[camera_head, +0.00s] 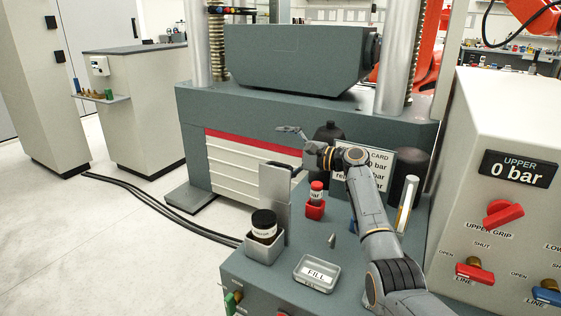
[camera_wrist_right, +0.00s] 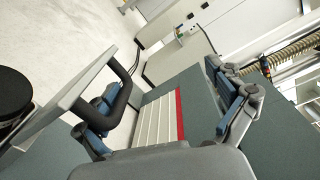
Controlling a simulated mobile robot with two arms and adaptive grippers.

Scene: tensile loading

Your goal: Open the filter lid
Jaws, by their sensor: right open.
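A grey plate (camera_head: 275,188) stands upright near the left edge of the bench, with a dark bar handle at its top. It looks like the filter lid, though no label confirms this. In the right wrist view the plate (camera_wrist_right: 95,78) is at left, and its black handle (camera_wrist_right: 122,88) lies beside my left-hand finger in that picture. My right gripper (camera_head: 293,147) is open above and beside the plate's top, fingers spread and empty between them in the wrist view (camera_wrist_right: 160,88). Contact with the handle cannot be told. My left gripper is not in view.
A black-lidded jar (camera_head: 263,225) sits in a grey holder. A red-capped bottle (camera_head: 317,190), a small cone (camera_head: 332,241) and a FILL tray (camera_head: 316,273) stand on the bench. A dark bottle (camera_head: 328,130) is behind my wrist. A valve panel (camera_head: 510,200) bounds the right.

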